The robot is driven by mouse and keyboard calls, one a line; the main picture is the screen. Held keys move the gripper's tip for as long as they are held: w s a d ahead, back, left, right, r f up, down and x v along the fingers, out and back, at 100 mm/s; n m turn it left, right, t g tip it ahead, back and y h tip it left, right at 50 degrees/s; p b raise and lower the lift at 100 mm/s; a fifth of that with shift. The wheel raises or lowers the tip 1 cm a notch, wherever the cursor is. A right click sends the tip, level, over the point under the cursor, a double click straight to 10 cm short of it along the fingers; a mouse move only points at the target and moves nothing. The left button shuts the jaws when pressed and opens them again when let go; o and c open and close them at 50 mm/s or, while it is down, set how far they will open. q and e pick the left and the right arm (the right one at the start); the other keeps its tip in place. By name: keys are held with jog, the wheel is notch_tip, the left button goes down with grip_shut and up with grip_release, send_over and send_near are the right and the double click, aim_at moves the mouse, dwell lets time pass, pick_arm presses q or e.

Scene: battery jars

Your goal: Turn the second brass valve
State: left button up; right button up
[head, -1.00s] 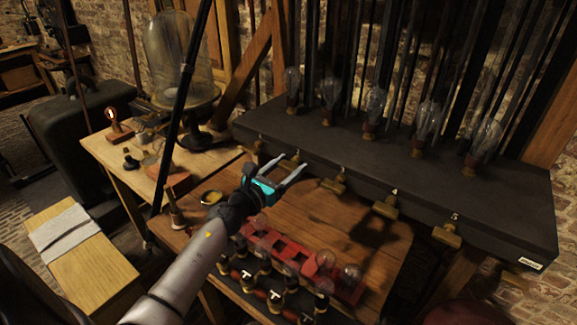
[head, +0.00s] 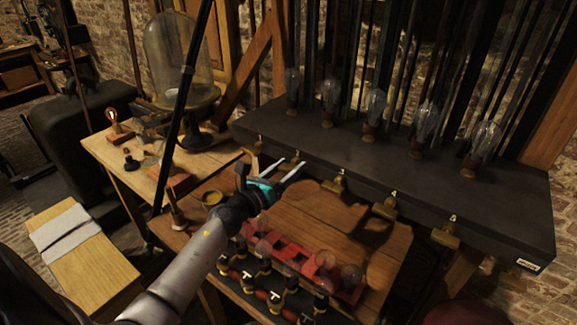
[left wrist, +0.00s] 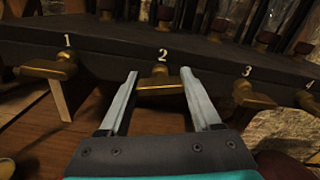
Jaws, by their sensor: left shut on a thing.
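The second brass valve (left wrist: 160,80), under the number 2, is on the front face of a dark shelf. In the left wrist view its handle lies roughly level across the picture. My left gripper (left wrist: 158,75) has one finger at each end of this handle and is shut on it. In the head view my left gripper (head: 292,164) reaches the shelf's front edge, and its fingers largely hide the second valve. My right gripper is not in view.
Valve 1 (left wrist: 50,67) and valve 3 (left wrist: 245,95) flank it. More valves continue right along the dark shelf (head: 350,145), which carries several glass bulbs. Below, a wooden table (head: 385,250) bears a red rack (head: 290,252) with bulbs.

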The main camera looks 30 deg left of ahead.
pick_arm(q)
jog(key=n, duration=0.3)
jog(key=shift+n+p, duration=0.35)
jog(key=shift+n, duration=0.05)
jog(key=n, duration=0.3)
jog(key=shift+n+p, duration=0.3)
jog(key=shift+p, duration=0.1)
jog(key=n+p, duration=0.1)
jog(key=n, duration=0.3)
jog(key=shift+n+p, duration=0.45)
jog(key=shift+n, duration=1.25)
jog(key=o, duration=1.4)
jog(key=shift+s, duration=0.1)
jog(key=s, duration=0.5)
jog(key=s+a, duration=0.1)
jog(key=s, duration=0.9)
jog(key=shift+a+b, duration=0.15)
jog(key=shift+b, duration=0.25)
